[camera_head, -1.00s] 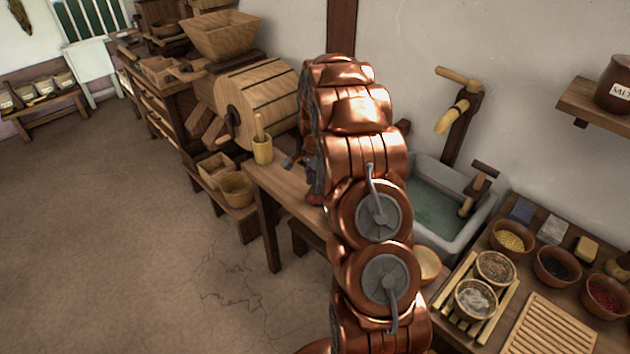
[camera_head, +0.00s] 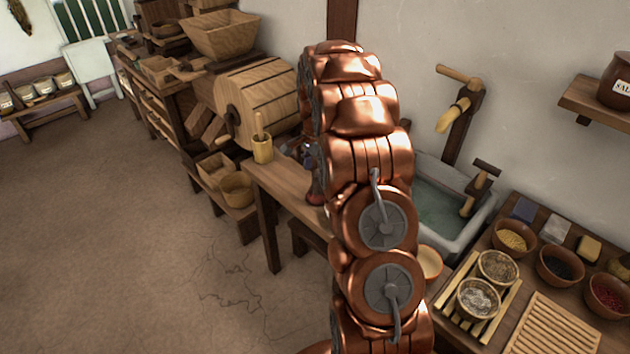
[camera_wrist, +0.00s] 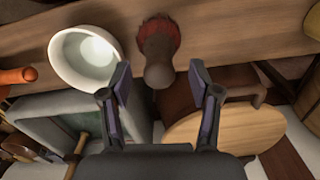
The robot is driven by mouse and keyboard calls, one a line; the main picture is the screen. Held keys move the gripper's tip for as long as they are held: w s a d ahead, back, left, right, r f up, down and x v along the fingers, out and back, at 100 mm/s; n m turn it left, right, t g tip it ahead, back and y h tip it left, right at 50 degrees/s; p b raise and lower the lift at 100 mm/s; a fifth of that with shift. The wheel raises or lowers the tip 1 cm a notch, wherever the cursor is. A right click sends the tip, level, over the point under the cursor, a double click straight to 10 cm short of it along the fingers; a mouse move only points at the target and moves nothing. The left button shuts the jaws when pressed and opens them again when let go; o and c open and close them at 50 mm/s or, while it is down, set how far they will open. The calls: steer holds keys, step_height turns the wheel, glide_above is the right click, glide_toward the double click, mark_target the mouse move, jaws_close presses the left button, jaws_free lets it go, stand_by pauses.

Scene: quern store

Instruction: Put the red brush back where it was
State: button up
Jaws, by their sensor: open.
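The red brush shows in the wrist view, with red bristles (camera_wrist: 160,32) against the wooden bench top and a brown handle (camera_wrist: 158,68) pointing toward the camera. It seems to stand bristles down. My gripper (camera_wrist: 159,74) is open, its two fingers apart on either side of the handle end, with nothing clasped. In the head view, a small red patch on the bench, likely the brush (camera_head: 316,193), shows at the left edge of my arm. Part of my gripper (camera_head: 305,154) shows just above it; my arm hides the rest.
A white bowl (camera_wrist: 87,55) lies close left of the brush in the wrist view, and a round wooden board (camera_wrist: 224,128) at lower right. In the head view, a pot with a wooden tool (camera_head: 262,148) stands on the bench (camera_head: 280,182). A sink (camera_head: 438,212) is right of my arm.

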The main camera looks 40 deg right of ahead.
step_height(320, 180, up, 8)
steer(key=shift+f+b, duration=0.2)
steer(key=shift+b, duration=0.6)
steer(key=shift+s+a+r, duration=0.25)
steer(key=shift+a+r, duration=0.05)
steer(key=shift+a, duration=0.1)
steer(key=s+a+r+n, duration=0.3)
steer(key=s+a+n, duration=0.1)
steer(key=s+a, duration=0.4)
steer(key=s+a+r+n, duration=0.3)
steer(key=s+a+n, duration=0.2)
steer(key=s+a, duration=0.3)
steer(key=s+a+f+n+g, duration=0.1)
steer(key=s+a+n, duration=0.3)
steer(key=s, duration=0.6)
steer(key=s+a+f+n, duration=0.2)
steer(key=s+a+n, duration=0.3)
steer(key=s, duration=0.6)
steer(key=shift+s+a+g, duration=0.15)
steer(key=shift+a+g, duration=0.25)
steer(key=shift+f, duration=0.1)
steer(key=shift+r+p, duration=0.85)
